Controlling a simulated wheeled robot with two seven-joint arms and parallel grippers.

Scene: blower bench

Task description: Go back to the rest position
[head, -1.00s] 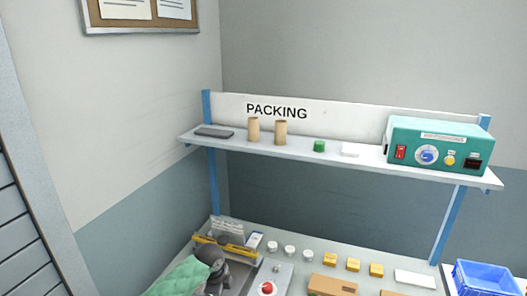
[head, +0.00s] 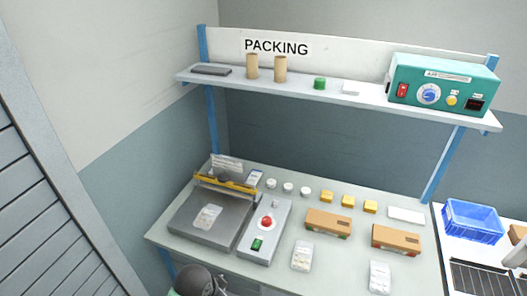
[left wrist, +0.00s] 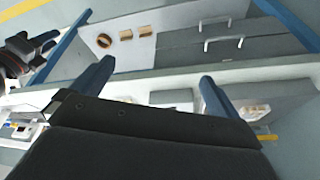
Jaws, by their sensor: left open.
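My left gripper (left wrist: 157,72) shows in the left wrist view with its two blue fingers well apart and nothing between them. In the head view, a dark rounded part of my left arm (head: 200,282) shows at the bottom edge, left of the middle; its fingers are out of that view. The arm is in front of the bench, clear of the things on it.
The bench (head: 330,272) holds a grey machine with a yellow bar (head: 226,184), a clear pouch (head: 208,217), a red-button box (head: 265,235), cartons (head: 328,223) and small yellow blocks. A shelf (head: 350,104) spans above. A blue crate (head: 472,221) stands right.

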